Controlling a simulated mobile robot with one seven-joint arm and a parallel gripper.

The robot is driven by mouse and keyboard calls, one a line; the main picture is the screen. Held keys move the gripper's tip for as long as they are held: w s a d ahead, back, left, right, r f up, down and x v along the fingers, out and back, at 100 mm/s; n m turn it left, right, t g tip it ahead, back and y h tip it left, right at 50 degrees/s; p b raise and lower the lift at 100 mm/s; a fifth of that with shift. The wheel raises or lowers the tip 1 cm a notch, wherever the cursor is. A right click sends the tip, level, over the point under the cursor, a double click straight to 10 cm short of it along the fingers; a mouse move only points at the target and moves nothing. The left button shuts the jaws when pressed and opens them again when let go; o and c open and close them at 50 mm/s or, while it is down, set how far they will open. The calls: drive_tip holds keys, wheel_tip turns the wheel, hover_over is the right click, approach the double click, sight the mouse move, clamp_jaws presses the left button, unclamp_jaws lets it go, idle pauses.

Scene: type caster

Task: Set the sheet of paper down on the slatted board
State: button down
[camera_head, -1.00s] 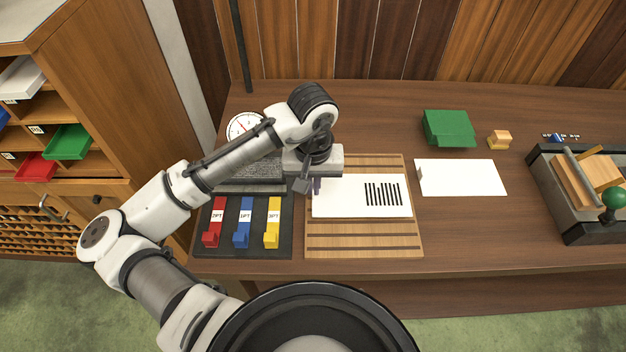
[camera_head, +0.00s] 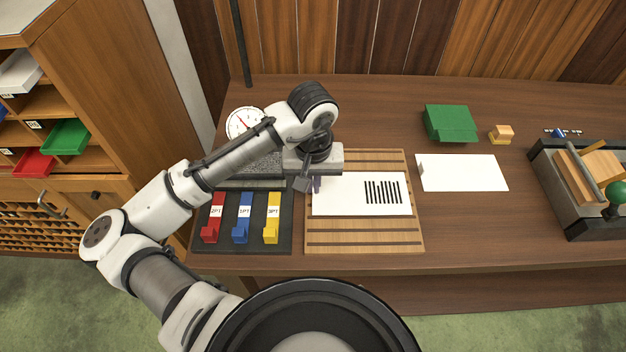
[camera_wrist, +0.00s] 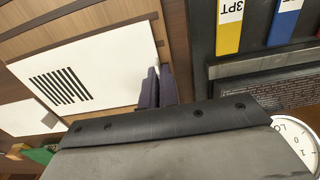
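The sheet of paper (camera_head: 340,195) is white with a block of black bars on its right half. It is level over the middle of the slatted board (camera_head: 363,238), whose light and dark strips show around it. I cannot tell whether it touches the slats. My gripper (camera_head: 316,186) is at the sheet's left edge, pointing down. In the wrist view its two dark purple fingers (camera_wrist: 158,87) are close together on the edge of the sheet (camera_wrist: 105,65). The fingertips are partly hidden by the gripper body in the head view.
Left of the board is a dark tray (camera_head: 226,243) with red, blue and yellow pieces. A dial (camera_head: 243,122) stands behind it. To the right lie another white sheet (camera_head: 462,173), a green box (camera_head: 450,124), a small wooden block (camera_head: 502,134) and a press-like device (camera_head: 585,190).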

drive_tip(key=shift+f, duration=0.4)
drive_tip(key=c, duration=1.6)
unclamp_jaws()
drive_tip(key=shift+r, duration=0.1)
drive_tip(key=shift+r+p, duration=2.3)
drive_tip(key=shift+r, duration=0.7)
